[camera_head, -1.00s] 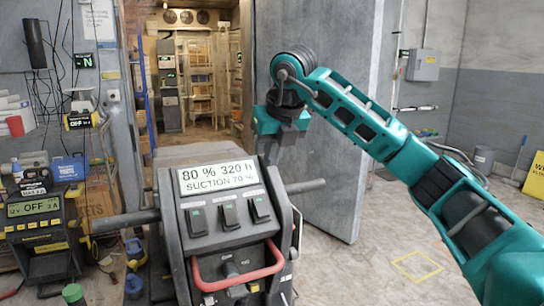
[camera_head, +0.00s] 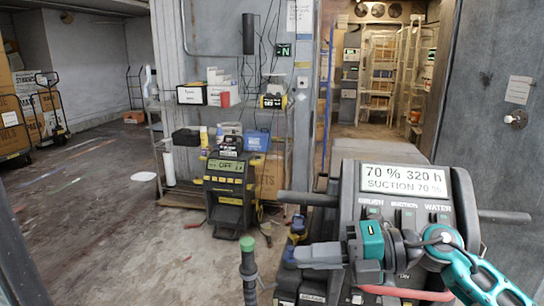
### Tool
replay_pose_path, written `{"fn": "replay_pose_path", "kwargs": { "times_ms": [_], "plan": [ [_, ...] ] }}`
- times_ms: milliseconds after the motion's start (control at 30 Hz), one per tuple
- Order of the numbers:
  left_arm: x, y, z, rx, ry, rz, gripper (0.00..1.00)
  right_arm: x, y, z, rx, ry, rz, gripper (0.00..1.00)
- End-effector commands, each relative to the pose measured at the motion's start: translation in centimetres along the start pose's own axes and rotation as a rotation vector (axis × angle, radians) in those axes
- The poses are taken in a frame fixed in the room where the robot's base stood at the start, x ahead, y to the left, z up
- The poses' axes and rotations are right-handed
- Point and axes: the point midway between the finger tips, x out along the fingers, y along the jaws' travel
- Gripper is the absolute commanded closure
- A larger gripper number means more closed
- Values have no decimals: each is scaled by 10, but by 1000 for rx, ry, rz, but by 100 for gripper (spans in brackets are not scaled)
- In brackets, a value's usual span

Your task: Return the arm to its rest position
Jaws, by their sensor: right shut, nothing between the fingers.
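My right arm (camera_head: 480,275), teal and dark grey, comes in from the lower right and is folded in front of the machine console. My right gripper (camera_head: 308,257) points left, low in front of the console, with its grey fingers shut and nothing held. The red handle (camera_head: 405,292) of the console lies just below and behind the arm; I cannot tell whether they touch. The console display (camera_head: 404,179) reads 70 % 320 h. My left gripper is not in view.
The freezer doorway (camera_head: 375,120) stands open beyond the console, with its grey door (camera_head: 495,130) at right. A black-and-yellow charger (camera_head: 226,190) and a loaded shelf (camera_head: 225,100) stand left of the console. Open floor (camera_head: 90,230) lies at left; carts with boxes stand far left.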

Motion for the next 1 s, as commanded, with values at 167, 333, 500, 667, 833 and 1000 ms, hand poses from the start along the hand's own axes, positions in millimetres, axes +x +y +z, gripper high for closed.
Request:
{"fn": "replay_pose_path", "kwargs": {
  "times_ms": [167,333,500,667,833,1000],
  "plan": [
    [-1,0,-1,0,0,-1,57,10,-5,-9,317,-191,374,100],
    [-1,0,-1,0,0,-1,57,-11,-48,-5,684,-472,609,100],
    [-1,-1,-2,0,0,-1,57,-41,-135,-26,1104,-801,704,100],
    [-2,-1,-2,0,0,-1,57,-64,-227,-86,1504,-1092,668,100],
    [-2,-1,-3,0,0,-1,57,-75,-283,-151,1788,-1270,584,100],
    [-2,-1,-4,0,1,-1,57,-78,-301,-181,1900,-1330,540,100]
  ]
}}
